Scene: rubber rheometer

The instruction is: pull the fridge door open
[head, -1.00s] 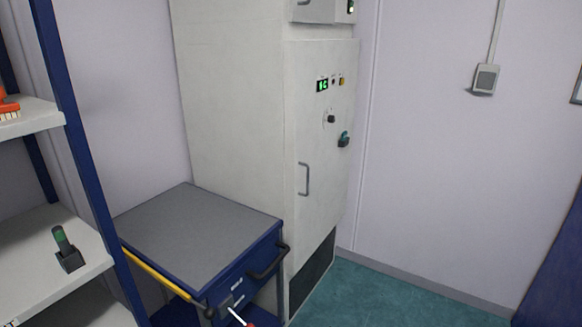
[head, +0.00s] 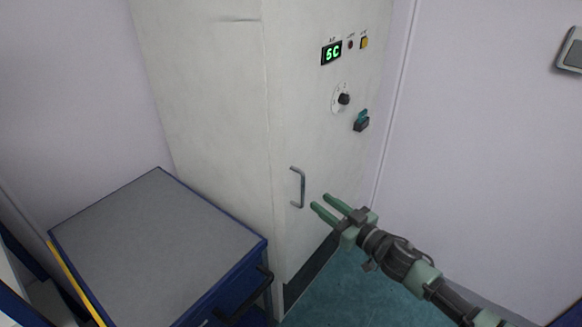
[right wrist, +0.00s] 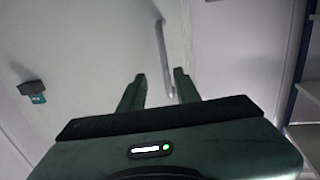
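The fridge is a tall white cabinet; its door (head: 318,150) looks closed in the head view. A grey bar handle (head: 298,188) stands upright on the door, and it also shows in the right wrist view (right wrist: 163,55). My right gripper (head: 319,201) is open, with two green fingers pointing at the handle from the right. In the right wrist view the fingers (right wrist: 157,80) are apart, and the handle's end lies near the right finger. I see no contact with the handle. My left gripper is not in view.
A blue cart with a grey top (head: 160,245) stands left of the fridge, with a black handle (head: 245,300) at its front. A display (head: 332,53), a knob (head: 343,99) and a latch-like part (head: 361,121) sit above the handle. Teal floor (head: 345,290) is free in front.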

